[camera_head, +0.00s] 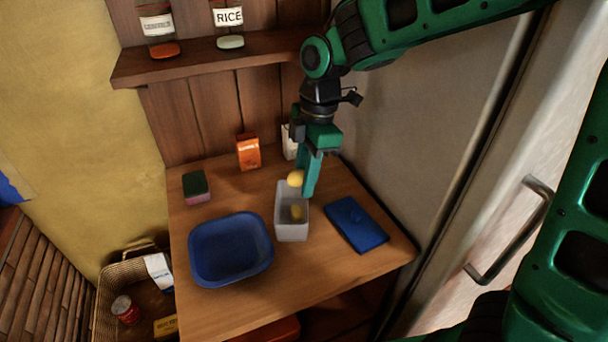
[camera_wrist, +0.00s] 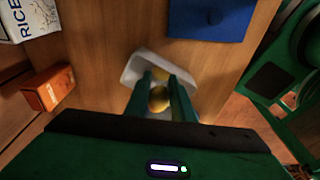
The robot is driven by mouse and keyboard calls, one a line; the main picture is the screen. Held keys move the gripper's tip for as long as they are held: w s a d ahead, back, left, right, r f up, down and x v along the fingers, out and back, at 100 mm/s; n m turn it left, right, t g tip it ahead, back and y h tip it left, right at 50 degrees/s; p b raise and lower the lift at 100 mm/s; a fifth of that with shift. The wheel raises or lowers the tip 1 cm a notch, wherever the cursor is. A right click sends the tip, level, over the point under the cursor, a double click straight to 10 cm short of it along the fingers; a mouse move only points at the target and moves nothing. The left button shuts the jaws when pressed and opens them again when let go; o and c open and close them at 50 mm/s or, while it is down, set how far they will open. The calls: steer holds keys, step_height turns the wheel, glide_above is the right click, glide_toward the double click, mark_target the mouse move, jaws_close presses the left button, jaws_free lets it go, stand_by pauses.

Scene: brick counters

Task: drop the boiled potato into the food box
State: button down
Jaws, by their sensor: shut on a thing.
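A yellow boiled potato (camera_head: 295,178) is held between the fingers of my gripper (camera_head: 309,177), above the food box. It also shows between the fingers in the wrist view (camera_wrist: 158,99). The food box (camera_head: 292,228) is a white, open, narrow container standing on the wooden counter. Another yellow piece (camera_head: 297,212) lies inside the box. In the wrist view the box (camera_wrist: 135,68) is below my gripper, and its near part is hidden by the fingers. A blue lid (camera_head: 356,224) lies flat on the counter to the right of the box.
A blue basin (camera_head: 231,250) stands left of the box. A sponge (camera_head: 196,188), an orange carton (camera_head: 248,152) and a white carton (camera_head: 289,142) stand farther back. A shelf (camera_head: 200,67) with jars is above. A fridge door (camera_head: 430,110) bounds the right side.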

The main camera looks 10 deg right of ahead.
steer(key=c, duration=1.4)
jaws_free()
steer(key=shift+c, duration=0.2)
step_height(320, 180, up, 11)
steer(key=d, duration=0.1)
steer(key=shift+w+d+f, duration=0.15)
steer(key=shift+w+d, duration=0.15)
steer(key=shift+s, duration=0.1)
